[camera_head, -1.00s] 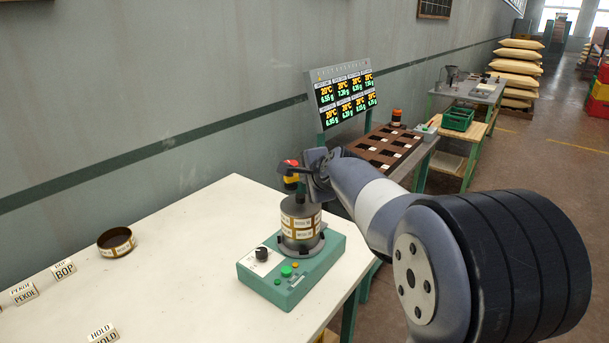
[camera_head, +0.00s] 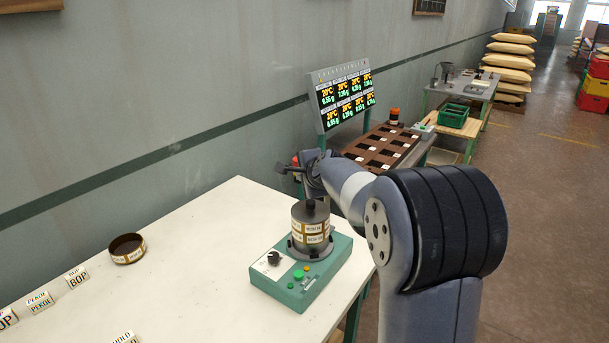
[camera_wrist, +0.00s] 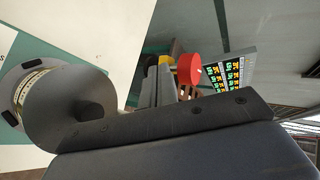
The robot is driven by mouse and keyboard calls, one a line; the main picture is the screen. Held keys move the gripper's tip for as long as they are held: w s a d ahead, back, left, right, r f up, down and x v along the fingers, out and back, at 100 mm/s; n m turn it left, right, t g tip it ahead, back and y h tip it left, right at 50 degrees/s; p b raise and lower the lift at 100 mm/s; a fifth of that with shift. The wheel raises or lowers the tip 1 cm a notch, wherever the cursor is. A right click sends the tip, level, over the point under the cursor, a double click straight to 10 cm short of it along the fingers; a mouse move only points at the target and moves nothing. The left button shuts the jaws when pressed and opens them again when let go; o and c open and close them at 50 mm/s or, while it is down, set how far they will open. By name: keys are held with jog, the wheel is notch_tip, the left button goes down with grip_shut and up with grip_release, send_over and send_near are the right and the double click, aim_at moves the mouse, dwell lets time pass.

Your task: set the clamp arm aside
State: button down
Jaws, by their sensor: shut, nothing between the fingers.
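A round canister (camera_head: 311,228) with a dark lid and knob stands on a small teal unit (camera_head: 300,285) on the white table. My gripper (camera_head: 284,169) is above and behind the canister, apart from it, shut and empty. In the wrist view the canister's lid (camera_wrist: 72,105) is at the left. A red round piece (camera_wrist: 189,70) with yellow beside it shows near my gripper's fingers (camera_wrist: 155,85); I cannot tell whether they touch. I cannot clearly identify the clamp arm; part of the area behind the canister is hidden by my gripper.
A shallow round tin (camera_head: 127,250) and several label cards (camera_head: 77,277) are on the table's left. A display (camera_head: 343,95) and a brown slotted tray (camera_head: 383,148) stand behind. The table's middle is clear.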

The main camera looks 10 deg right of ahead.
jog(key=shift+w, duration=0.8)
dwell(0.4)
